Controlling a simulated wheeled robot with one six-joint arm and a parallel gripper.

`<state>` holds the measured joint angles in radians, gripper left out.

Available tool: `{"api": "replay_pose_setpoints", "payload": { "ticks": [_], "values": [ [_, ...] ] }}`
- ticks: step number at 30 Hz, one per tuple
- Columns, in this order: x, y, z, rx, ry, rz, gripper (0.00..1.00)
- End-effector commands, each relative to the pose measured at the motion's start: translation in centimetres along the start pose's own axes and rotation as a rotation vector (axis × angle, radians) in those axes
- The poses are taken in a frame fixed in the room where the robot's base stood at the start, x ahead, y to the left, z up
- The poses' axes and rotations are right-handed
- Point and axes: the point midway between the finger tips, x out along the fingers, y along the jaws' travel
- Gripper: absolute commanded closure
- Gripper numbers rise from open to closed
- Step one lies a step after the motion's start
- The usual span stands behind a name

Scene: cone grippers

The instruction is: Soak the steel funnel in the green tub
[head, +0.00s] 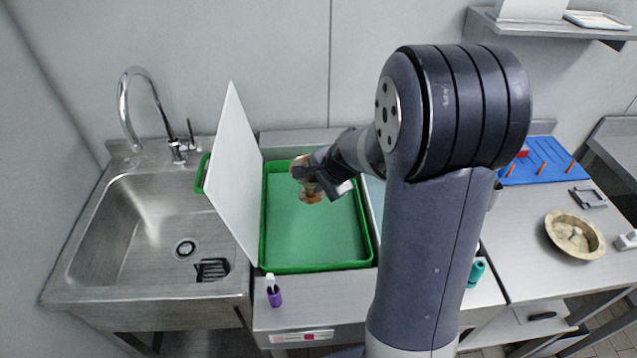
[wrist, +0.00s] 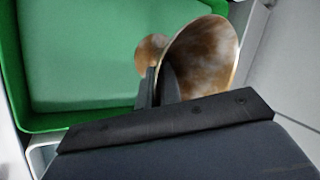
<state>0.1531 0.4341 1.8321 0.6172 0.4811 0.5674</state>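The green tub (head: 318,267) is set in the counter right of the sink, with a flat pale green surface inside. It also shows at the upper left of the wrist view (wrist: 14,75). My gripper (head: 318,183) is over the tub's upper right part. In the wrist view its dark fingers (wrist: 158,88) are close together on a funnel (wrist: 203,58). The funnel looks mottled brown and silvery, with a wide mouth to the right and a smaller rounded part to the left. It appears held above the tub surface; its exact height is unclear.
A white panel (head: 235,170) stands tilted along the tub's left side. The sink (head: 130,225) with a tall faucet (head: 130,100) is further left. A purple bottle (head: 274,296) stands in front. A blue pegboard (head: 540,165) and a tan bowl (head: 574,236) are at right.

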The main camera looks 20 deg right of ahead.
Motion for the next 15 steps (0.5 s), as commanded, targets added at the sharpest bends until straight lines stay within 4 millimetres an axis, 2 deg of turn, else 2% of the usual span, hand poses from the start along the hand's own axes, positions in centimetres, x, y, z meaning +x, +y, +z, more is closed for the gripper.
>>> {"api": "replay_pose_setpoints", "payload": {
  "ticks": [15],
  "values": [
    [4.7, 2.8, -0.1, 0.000, 0.000, 0.000, 1.00]
  ]
}}
